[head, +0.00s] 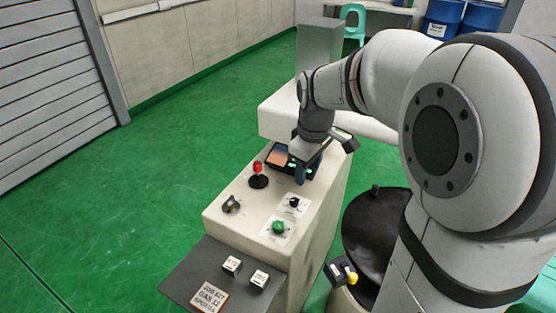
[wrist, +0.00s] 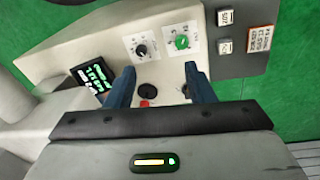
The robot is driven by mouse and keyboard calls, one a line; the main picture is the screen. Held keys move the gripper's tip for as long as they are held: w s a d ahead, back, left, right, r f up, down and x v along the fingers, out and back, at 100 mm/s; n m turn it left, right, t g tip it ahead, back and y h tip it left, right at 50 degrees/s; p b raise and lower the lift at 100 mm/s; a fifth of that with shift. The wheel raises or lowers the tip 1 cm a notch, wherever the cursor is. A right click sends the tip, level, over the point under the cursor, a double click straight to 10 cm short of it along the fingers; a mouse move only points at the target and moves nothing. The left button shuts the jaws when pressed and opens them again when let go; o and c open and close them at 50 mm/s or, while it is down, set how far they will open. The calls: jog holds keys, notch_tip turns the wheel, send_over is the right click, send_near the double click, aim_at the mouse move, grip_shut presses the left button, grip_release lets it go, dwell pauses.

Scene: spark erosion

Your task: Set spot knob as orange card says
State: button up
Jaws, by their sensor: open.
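A card with an orange border (head: 209,296) lies on the dark shelf at the console's near end. Its print seems to have a job line, a gas line and a spot line, but the figures are too small to be sure. It also shows in the wrist view (wrist: 261,38). A black knob (head: 294,202) and a green knob (head: 279,227) sit on white dial plates; both show in the wrist view, black (wrist: 142,50) and green (wrist: 182,42). I cannot read which is labelled spot. My gripper (head: 306,168) is open and empty above the console, near the screen.
A red-topped joystick (head: 257,172) and a dark grey knob (head: 231,204) stand on the console's left side. A lit screen (wrist: 95,75) is at its far end. Two small white-labelled blocks (head: 232,265) (head: 259,279) are on the shelf. A dark drum (head: 372,225) stands right.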

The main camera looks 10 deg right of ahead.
aim_at(295, 200)
jog(key=w+f+n+b, duration=0.1)
jog(key=w+f+n, duration=0.1)
jog(key=f, duration=0.3)
jog(key=w+f+n+g+b, duration=0.1)
jog(key=w+f+n+b, duration=0.1)
jog(key=w+f, duration=0.3)
jog(key=w+f+n+b, duration=0.2)
jog(key=w+f, duration=0.2)
jog(key=shift+w+f, duration=0.25)
jog(key=shift+f, duration=0.15)
notch_tip(295, 200, down, 8)
jog(key=shift+r, duration=0.15)
jog(key=c, duration=1)
